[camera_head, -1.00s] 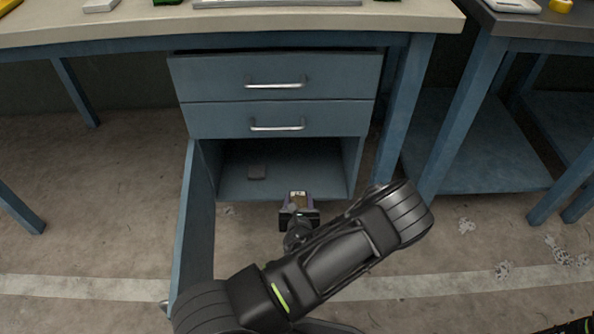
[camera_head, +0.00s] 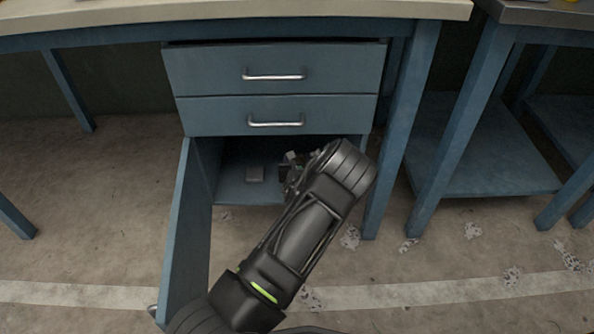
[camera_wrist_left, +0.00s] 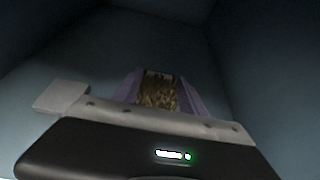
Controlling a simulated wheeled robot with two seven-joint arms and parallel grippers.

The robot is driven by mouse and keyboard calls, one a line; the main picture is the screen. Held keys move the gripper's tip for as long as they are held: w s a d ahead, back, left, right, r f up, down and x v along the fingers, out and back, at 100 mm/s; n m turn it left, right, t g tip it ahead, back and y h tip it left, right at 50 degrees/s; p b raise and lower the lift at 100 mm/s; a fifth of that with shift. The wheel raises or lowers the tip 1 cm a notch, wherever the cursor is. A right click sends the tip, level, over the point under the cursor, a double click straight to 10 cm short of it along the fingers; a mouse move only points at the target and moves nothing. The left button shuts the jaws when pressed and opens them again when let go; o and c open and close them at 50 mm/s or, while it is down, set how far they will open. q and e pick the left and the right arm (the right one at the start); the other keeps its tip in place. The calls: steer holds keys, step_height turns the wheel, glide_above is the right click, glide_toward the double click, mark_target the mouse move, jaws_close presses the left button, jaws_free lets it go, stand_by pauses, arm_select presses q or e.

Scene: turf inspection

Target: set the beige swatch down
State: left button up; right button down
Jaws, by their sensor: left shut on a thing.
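My left gripper (camera_head: 291,160) reaches into the open lower compartment (camera_head: 240,192) of the blue cabinet, and my own arm covers much of it in the head view. In the left wrist view its purple fingers (camera_wrist_left: 157,78) are shut on the beige swatch (camera_wrist_left: 158,93), which looks mottled brown in the shade. Whether the swatch touches the compartment floor cannot be told. My right gripper is not in view.
A small grey block (camera_head: 255,174) lies on the compartment floor left of my gripper; the wrist view shows it too (camera_wrist_left: 60,96). The cabinet door (camera_head: 186,235) stands open at the left. Two closed drawers (camera_head: 275,92) are above.

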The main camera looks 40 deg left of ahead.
arm_select(q)
steer(key=shift+w+a, duration=0.15)
steer(key=shift+w, duration=0.05)
step_height(320, 180, down, 4)
steer(key=shift+r+b, duration=0.15)
steer(key=shift+b, duration=1.05)
steer(key=shift+r, duration=0.1)
steer(key=o, duration=1.4)
